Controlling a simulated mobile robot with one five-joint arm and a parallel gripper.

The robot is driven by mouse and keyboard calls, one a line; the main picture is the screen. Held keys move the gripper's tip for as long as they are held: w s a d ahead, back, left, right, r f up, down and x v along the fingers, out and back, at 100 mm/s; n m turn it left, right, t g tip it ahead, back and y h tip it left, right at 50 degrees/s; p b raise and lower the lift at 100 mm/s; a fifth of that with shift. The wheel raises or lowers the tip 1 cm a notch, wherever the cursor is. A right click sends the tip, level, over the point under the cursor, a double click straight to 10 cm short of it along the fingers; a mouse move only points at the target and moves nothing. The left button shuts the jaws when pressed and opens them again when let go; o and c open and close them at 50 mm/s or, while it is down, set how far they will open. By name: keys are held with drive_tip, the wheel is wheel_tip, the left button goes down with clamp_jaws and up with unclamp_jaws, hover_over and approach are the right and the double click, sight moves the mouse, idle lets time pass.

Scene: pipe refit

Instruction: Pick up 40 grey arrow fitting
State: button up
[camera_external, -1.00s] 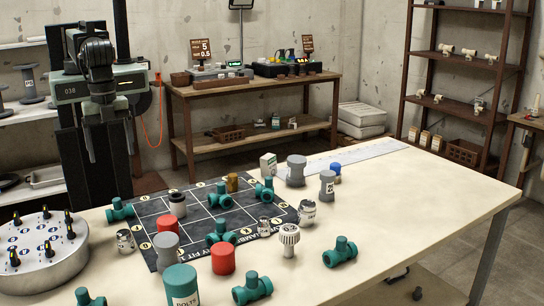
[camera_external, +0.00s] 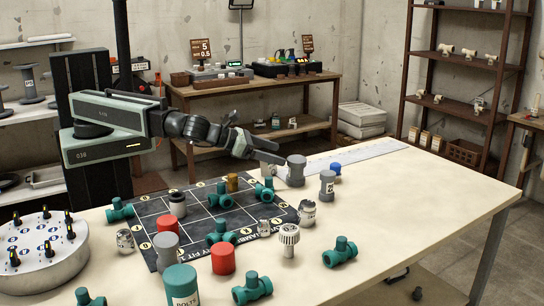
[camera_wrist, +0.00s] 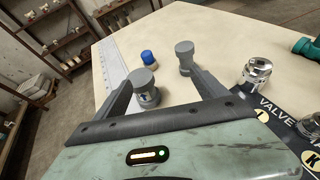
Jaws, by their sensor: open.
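A near grey fitting (camera_wrist: 147,92) with a round flanged top stands upright in the wrist view, bearing a mark that looks like an arrow. It shows in the external view (camera_external: 296,172) just right of my fingertips. A second grey fitting (camera_wrist: 185,58), with a pale label in the external view (camera_external: 327,186), stands farther out to the right. I cannot read a 40 on either. My gripper (camera_external: 277,153) is open and empty above the table. In the wrist view my gripper (camera_wrist: 166,78) has its left finger close beside the near fitting, which shows between the fingers.
A blue cap (camera_wrist: 149,58) stands beyond the near fitting. A long pale ruler strip (camera_wrist: 114,68) lies to its left. A silver fitting (camera_wrist: 257,72) and the dark marked mat (camera_wrist: 290,120) are on the right. Several teal, red and grey parts crowd the mat.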

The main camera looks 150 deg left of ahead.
sight(298, 163)
drive_tip(key=shift+n+g, duration=0.3)
drive_tip(key=shift+n, duration=0.1)
drive_tip(key=s+a+f, duration=0.1)
drive_tip(key=a+f, duration=0.1)
drive_tip(key=s+a+f+b, duration=0.1)
drive_tip(key=s+f, duration=0.1)
drive_tip(key=shift+s+a+b, duration=0.15)
drive_tip(key=shift+a+b, duration=0.15)
drive_tip(key=shift+a, duration=0.05)
drive_tip(key=shift+s+a+r, duration=0.1)
drive_tip(key=shift+s+a, duration=0.05)
drive_tip(key=shift+a, duration=0.05)
drive_tip(key=shift+b+x, duration=1.35)
drive_tip(key=shift+x, duration=2.55)
drive_tip(key=shift+s+r, duration=0.15)
drive_tip(key=shift+s, duration=0.05)
drive_tip(key=shift+c, duration=1)
drive_tip(key=c, duration=1.4)
wheel_tip(298, 163, up, 10)
drive_tip(key=p, duration=1)
drive_tip(key=shift+r, duration=0.15)
